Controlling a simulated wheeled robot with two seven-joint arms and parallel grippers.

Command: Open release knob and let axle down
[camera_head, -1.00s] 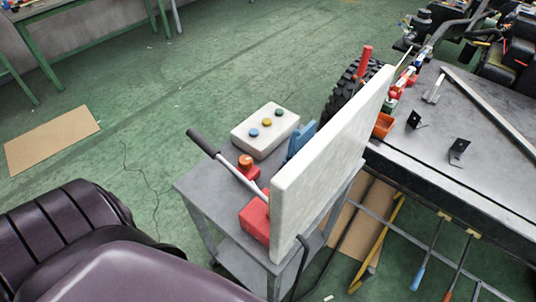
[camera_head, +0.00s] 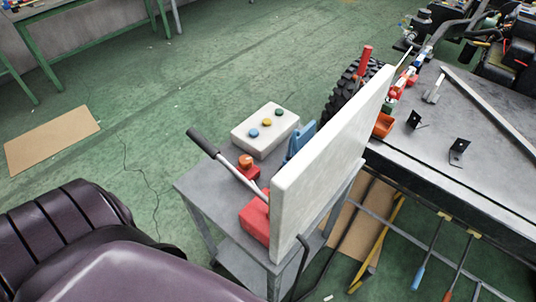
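A pale upright panel (camera_head: 325,165) hides the right side of that red body and part of the cart top. I cannot make out an axle being held up. Neither my left nor my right gripper is in view, and nothing is seen touching the knob or lever.
A white box with three coloured buttons (camera_head: 265,131) sits at the cart's back, near a blue part (camera_head: 300,139). A dark metal bench (camera_head: 465,125) with brackets stands right. A black tyre (camera_head: 345,92) is behind the panel. Green floor at left is mostly clear.

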